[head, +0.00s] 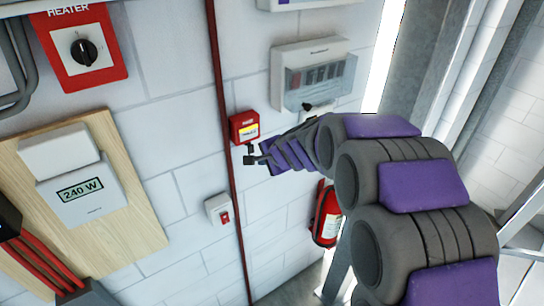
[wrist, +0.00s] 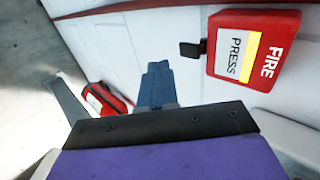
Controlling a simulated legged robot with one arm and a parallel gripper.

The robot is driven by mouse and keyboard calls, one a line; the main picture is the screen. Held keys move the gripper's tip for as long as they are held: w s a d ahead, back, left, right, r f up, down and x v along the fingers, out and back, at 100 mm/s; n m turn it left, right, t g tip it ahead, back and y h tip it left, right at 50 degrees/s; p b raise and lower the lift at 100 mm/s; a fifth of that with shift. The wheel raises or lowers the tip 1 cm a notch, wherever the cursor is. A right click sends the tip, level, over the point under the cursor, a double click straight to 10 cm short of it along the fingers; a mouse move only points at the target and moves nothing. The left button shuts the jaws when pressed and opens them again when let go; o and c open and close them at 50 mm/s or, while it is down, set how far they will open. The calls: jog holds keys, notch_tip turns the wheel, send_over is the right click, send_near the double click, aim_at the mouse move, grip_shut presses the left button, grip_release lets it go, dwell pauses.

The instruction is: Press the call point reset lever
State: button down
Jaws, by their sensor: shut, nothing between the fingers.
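The red call point (head: 244,127) is on the white brick wall, and its yellow and white PRESS face shows in the wrist view (wrist: 239,55). Its small black lever (wrist: 190,48) sticks out from the edge opposite the FIRE lettering. In the head view the lever seems to be the dark piece just below the box (head: 250,150). My gripper (head: 252,160) is just below the call point there. In the wrist view my gripper's fingers (wrist: 157,68) are together and empty, pointing to the left of the lever with a visible gap. Exact depth to the lever is unclear.
A red pipe (head: 226,130) runs down the wall just left of the call point. A clear-covered box (head: 313,75) is above right, a small white switch box (head: 219,208) below left, and a fire extinguisher (head: 326,215) below right. A heater switch (head: 83,50) is upper left.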

aim_at(251, 149)
jog(key=w, duration=0.1)
jog(key=w+a+p, duration=0.1)
jog(key=w, duration=0.1)
jog(key=w+a+f, duration=0.1)
jog(key=shift+w, duration=0.2)
jog(key=shift+a, duration=0.1)
